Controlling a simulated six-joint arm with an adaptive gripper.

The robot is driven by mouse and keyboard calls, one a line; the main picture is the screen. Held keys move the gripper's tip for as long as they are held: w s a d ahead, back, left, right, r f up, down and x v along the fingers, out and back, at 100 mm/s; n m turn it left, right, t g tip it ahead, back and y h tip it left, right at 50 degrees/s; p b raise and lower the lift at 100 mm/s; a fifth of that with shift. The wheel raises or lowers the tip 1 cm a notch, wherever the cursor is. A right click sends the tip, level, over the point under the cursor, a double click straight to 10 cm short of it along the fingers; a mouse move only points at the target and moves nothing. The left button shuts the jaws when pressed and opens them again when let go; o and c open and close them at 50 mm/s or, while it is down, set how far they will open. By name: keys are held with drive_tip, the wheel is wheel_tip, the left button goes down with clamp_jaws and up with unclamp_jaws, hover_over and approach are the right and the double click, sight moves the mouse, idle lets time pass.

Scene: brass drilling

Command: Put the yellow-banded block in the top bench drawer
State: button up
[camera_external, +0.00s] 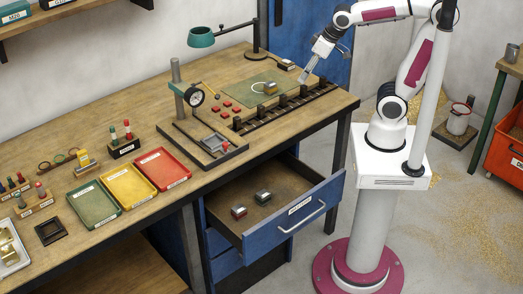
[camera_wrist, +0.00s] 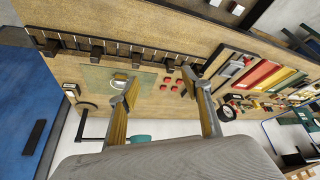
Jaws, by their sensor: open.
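A small grey block with a yellowish band (camera_external: 270,88) sits on the green mat (camera_external: 238,98) at the back of the bench, near a white loop. In the wrist view the small block (camera_wrist: 120,77) shows on the mat, partly behind my left finger. My gripper (camera_external: 303,78) is above the bench's right back part, right of the mat and apart from the block. In the wrist view its fingers (camera_wrist: 160,88) are spread and empty. The top bench drawer (camera_external: 285,219) is pulled open. Two small blocks, one red-marked (camera_external: 239,211) and one dark greenish (camera_external: 263,196), lie inside it.
A dark slotted rail with upright posts (camera_external: 285,103) runs beside the mat. Several red pieces (camera_external: 226,110) lie near it. A gauge stand (camera_external: 188,98) and teal lamp (camera_external: 202,38) rise from the bench. Green, yellow and red trays (camera_external: 163,168) are at the front left.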

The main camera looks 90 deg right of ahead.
drive_tip(key=s+a+n+y, duration=0.1)
drive_tip(key=s+a+n, duration=0.2)
drive_tip(key=s+a, duration=0.4)
drive_tip(key=shift+s+a+f+t+y, duration=0.2)
drive_tip(key=shift+s+f+t+y, duration=0.15)
drive_tip(key=shift+s, duration=0.8)
drive_tip(key=shift+o, duration=0.4)
drive_tip(key=m+g+h, duration=0.3)
drive_tip(key=m, duration=0.6)
hover_over(272, 84)
drive_tip(key=s+a, duration=0.2)
wheel_tip(272, 84, down, 13)
drive_tip(key=shift+w+d+r+t, duration=0.1)
drive_tip(key=shift+w+r+t, duration=0.05)
drive_tip(key=shift+t, duration=0.1)
drive_tip(key=shift+x, duration=1.25)
